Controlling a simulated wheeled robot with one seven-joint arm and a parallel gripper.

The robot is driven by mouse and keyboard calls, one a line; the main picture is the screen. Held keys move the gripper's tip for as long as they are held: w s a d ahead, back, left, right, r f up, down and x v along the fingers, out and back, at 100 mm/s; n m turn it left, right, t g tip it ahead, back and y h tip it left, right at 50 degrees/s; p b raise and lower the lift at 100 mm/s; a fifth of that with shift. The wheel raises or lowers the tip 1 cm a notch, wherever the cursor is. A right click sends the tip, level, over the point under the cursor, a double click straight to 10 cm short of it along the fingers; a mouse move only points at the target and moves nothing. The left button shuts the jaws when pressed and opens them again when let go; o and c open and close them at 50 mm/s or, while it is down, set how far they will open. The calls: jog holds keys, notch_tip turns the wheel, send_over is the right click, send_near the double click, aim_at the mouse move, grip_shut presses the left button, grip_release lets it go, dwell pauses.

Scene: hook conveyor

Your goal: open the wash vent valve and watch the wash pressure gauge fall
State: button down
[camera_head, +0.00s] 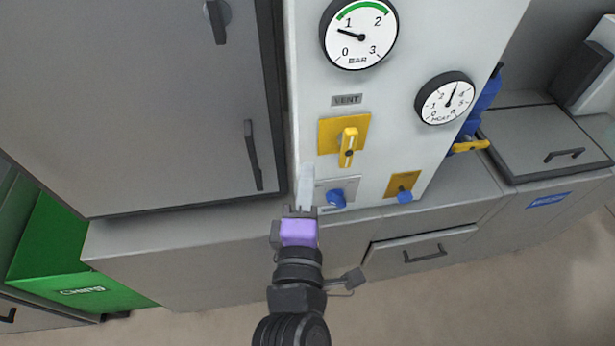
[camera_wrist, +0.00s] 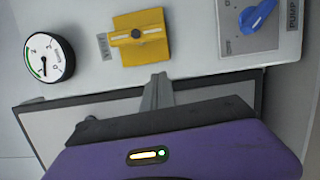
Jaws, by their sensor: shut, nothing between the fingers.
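The vent valve (camera_head: 348,147) is a yellow handle on a yellow plate under a VENT label (camera_head: 347,99) in the head view. Its handle stands upright, in line with the label. In the wrist view the valve (camera_wrist: 140,36) lies just beyond my fingertips, its handle lying across the picture. The BAR gauge (camera_head: 360,33) is above it; its needle points left, a little below 1 and under the green band. The gauge also shows in the wrist view (camera_wrist: 48,58). My gripper (camera_head: 306,170) is shut and empty, below and left of the valve, apart from it.
A blue PUMP knob (camera_head: 336,198) sits below the valve. A blue knob on a yellow plate (camera_head: 404,190) and a second gauge (camera_head: 446,98) are to the right. A grey cabinet door (camera_head: 140,100) with a handle stands close on the left. A counter (camera_head: 190,235) runs below.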

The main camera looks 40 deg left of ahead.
jog(key=b+v, duration=0.1)
jog(key=v, duration=0.8)
jog(key=shift+d+b, duration=0.2)
jog(key=shift+b, duration=0.15)
jog(key=shift+w, duration=0.1)
